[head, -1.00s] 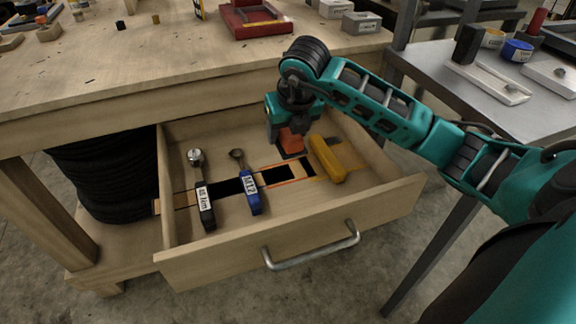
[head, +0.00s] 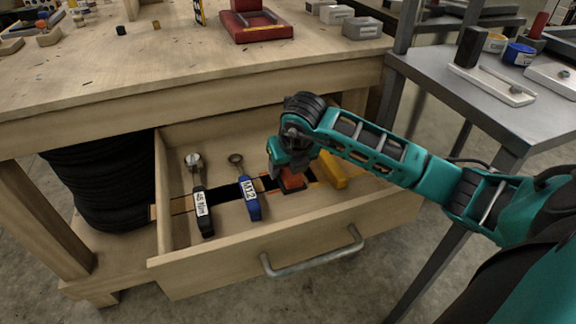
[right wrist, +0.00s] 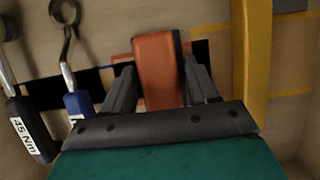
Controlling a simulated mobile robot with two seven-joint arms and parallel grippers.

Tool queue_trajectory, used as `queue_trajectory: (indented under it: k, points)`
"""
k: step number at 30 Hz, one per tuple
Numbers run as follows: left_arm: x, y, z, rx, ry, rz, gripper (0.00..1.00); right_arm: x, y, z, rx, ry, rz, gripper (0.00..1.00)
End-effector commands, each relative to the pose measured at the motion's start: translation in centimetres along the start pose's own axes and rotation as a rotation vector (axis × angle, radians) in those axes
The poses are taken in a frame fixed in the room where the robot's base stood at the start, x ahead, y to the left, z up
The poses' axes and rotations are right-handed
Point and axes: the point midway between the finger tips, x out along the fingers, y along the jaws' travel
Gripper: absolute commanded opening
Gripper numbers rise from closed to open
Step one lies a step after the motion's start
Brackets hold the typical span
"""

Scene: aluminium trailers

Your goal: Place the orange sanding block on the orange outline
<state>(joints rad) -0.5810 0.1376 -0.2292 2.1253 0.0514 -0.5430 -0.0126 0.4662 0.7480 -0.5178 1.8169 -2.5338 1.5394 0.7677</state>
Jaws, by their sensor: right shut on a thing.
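The orange sanding block (head: 291,181) is between the fingers of my right gripper (head: 290,172), inside the open drawer. In the right wrist view the orange block (right wrist: 157,68) sits between the two dark fingers, and my right gripper (right wrist: 160,80) is shut on it. Part of the orange outline (right wrist: 121,57) shows as a thin line beside the block; the block and fingers hide much of it. I cannot tell whether the block touches the drawer floor. My left gripper is out of view.
The drawer (head: 270,245) also holds a black-handled 45 Nm wrench (head: 203,212), a blue M12 wrench (head: 250,198) and a yellow piece (head: 331,171) close right of the gripper. The workbench (head: 150,80) overhangs the drawer's back. A grey metal table (head: 480,105) stands at right.

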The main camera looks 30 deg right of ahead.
Motion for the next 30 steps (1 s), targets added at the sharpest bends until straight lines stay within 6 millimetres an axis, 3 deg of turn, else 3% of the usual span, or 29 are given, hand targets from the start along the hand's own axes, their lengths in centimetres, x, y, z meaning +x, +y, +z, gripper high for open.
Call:
queue_trajectory:
  k: [1, 2, 9, 20, 30]
  points:
    - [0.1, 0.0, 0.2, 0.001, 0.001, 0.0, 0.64, 0.3, 0.0, -0.1, 0.0, -0.001, 0.0, 0.25]
    - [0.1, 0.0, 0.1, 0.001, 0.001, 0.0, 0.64, 0.2, 0.0, -0.1, 0.0, 0.0, 0.0, 0.61]
    - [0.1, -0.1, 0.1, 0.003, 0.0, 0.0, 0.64, 0.2, 0.0, -0.1, 0.0, 0.001, 0.0, 0.84]
    - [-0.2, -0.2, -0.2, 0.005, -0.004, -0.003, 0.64, -0.6, 0.0, 0.2, 0.0, 0.0, 0.0, 0.84]
    - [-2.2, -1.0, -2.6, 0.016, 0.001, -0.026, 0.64, -6.1, -0.1, 0.4, -0.001, 0.0, -0.001, 0.84]
